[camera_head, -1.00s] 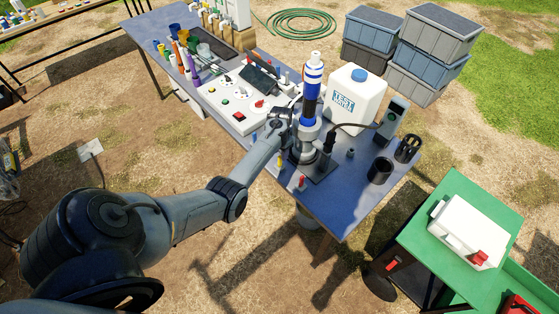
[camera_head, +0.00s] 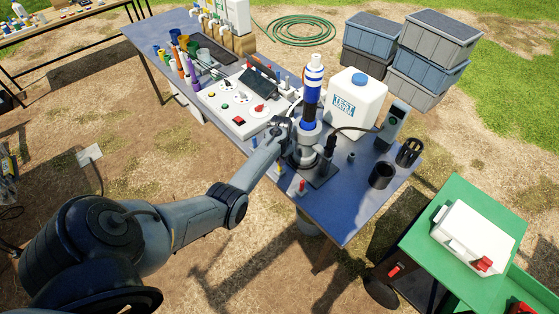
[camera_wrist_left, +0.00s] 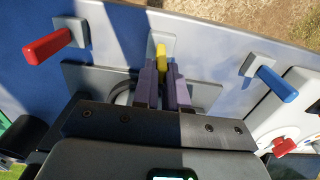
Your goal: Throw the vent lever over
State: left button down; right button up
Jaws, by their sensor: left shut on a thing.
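Three small levers on grey plates stand along the table edge, seen in the left wrist view: a red lever (camera_wrist_left: 47,46) on the left, a yellow lever (camera_wrist_left: 161,54) in the middle and a blue lever (camera_wrist_left: 277,84) on the right. I see no label telling which is the vent lever. My left gripper (camera_wrist_left: 161,82) is shut on the yellow lever, with one finger on each side and the yellow end showing past the tips. In the head view the left hand is beside the pump stand (camera_head: 308,150), and its fingertips are mostly hidden. My right gripper is out of view.
A white control panel (camera_head: 226,112) lies left of the hand on the blue table (camera_head: 345,205). A white test-water jug (camera_head: 355,103), a black cup (camera_head: 381,175) and a grey meter (camera_head: 394,120) stand to the right. A green cart (camera_head: 415,240) is at lower right.

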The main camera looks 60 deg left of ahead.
pick_arm(q)
jog(key=shift+d+y+p, duration=0.5)
jog(key=shift+d+p, duration=0.1)
jog(key=shift+p, duration=0.25)
jog(key=shift+d+f, duration=0.2)
jog(key=shift+d, duration=0.1)
jog(key=c, duration=1.8)
grip_release()
jog(key=shift+w+d+f+y+p, duration=0.2)
jog(key=shift+d+y+p, duration=0.1)
jog(key=shift+d, duration=0.15)
jog(key=shift+w+d+f+y+p, duration=0.15)
jog(key=shift+d+y+p, duration=0.1)
jog(key=shift+d, duration=0.15)
jog(key=shift+c, duration=0.2)
jog(key=shift+d, duration=0.1)
jog(key=shift+o, duration=0.2)
jog(key=shift+f, duration=0.1)
